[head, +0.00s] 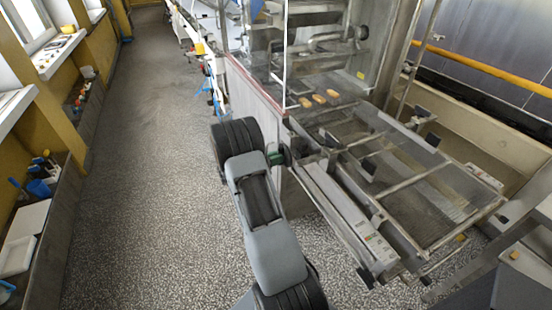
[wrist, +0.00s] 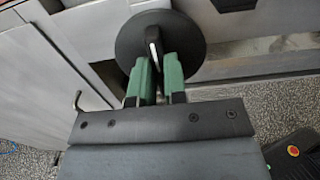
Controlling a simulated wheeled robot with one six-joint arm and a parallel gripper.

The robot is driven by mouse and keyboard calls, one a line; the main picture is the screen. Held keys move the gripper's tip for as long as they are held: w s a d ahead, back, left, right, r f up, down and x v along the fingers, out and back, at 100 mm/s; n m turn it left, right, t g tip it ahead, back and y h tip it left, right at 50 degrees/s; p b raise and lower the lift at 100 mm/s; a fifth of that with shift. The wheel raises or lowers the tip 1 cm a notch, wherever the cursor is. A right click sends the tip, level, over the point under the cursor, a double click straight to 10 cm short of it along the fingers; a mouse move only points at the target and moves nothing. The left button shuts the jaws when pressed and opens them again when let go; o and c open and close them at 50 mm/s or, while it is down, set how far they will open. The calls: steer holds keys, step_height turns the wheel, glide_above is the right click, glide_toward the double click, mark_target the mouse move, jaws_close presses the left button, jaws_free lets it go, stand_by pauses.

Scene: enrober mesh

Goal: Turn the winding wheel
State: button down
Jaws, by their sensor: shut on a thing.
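The winding wheel (wrist: 185,32) is a dark round disc in the upper middle of the wrist view. In the head view the wheel (head: 284,154) shows edge-on at the side of the machine, just right of my arm's end. My gripper (wrist: 155,62) has two green fingers, shut on a thin part of the wheel that stands out toward me with a pale edge. In the head view my gripper (head: 275,157) shows as a small green patch beside the wheel. The wheel's lower part is hidden behind the fingers.
The enrober frame with its mesh belt (head: 415,190) spreads to the right of the wheel. Several small orange-brown pieces (head: 319,99) lie at its upper end. The speckled floor (head: 140,190) to the left is clear, up to a low wall ledge (head: 45,235) with tools and trays.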

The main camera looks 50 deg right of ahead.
steer(key=shift+f+b, duration=0.1)
steer(key=shift+b, duration=0.2)
steer(key=shift+f+m+b, duration=0.15)
steer(key=shift+m+b, duration=7.3)
steer(key=shift+b, duration=2.15)
steer(key=shift+f+m+b, duration=0.1)
steer(key=shift+m+b, duration=7.35)
steer(key=shift+b, duration=2.15)
